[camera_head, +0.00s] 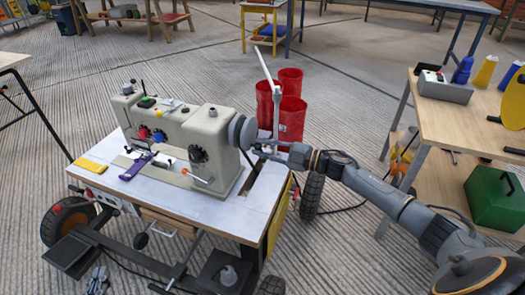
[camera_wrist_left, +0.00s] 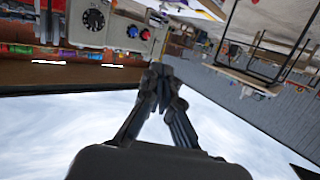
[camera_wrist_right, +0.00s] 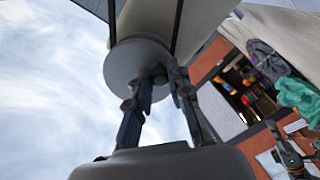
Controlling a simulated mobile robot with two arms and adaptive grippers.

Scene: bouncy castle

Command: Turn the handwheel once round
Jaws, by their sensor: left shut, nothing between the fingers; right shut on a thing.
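The grey, round handwheel (camera_head: 241,130) is on the right end of the beige sewing machine (camera_head: 203,140), which stands on a wheeled table. My right gripper (camera_head: 262,148) reaches it from the right and is shut at its edge. In the right wrist view the handwheel (camera_wrist_right: 132,62) is a grey disc, and the fingers of my right gripper (camera_wrist_right: 167,78) sit at its right side. The exact part between the fingers is hidden. In the left wrist view my left gripper (camera_wrist_left: 158,72) is shut and empty, apart from the machine.
A purple object (camera_head: 135,168) and a yellow block (camera_head: 90,166) lie on the white tabletop (camera_head: 210,211). Red cylinders (camera_head: 290,110) stand behind the handwheel. A wooden workbench (camera_head: 460,126) and a green box (camera_head: 493,198) are at the right.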

